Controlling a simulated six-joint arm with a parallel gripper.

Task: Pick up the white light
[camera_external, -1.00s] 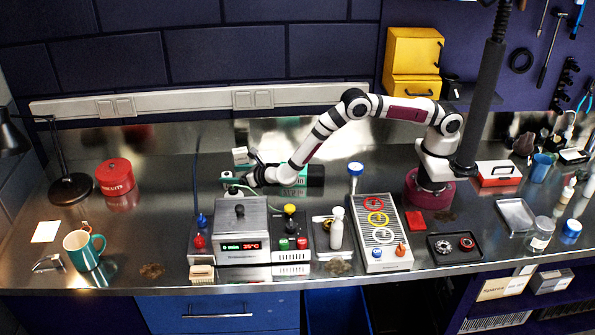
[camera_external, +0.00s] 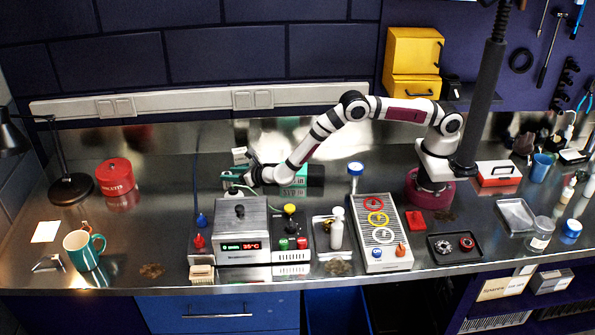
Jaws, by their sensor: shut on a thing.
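My gripper (camera_external: 232,176) is at the left end of my outstretched arm, behind the grey metal box with the red display. It is shut on a small pale thing at its fingertips, which looks like the white light (camera_external: 229,182). The fingers cover much of it, and it is too small here for its shape to be clear. The gripper and the light are close above the rear of the box; whether the light touches anything below cannot be told.
The grey box (camera_external: 242,231) stands in front of my gripper. A white bottle (camera_external: 337,229) and a ringed panel (camera_external: 390,251) stand to the right. The bench left of the box is fairly clear.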

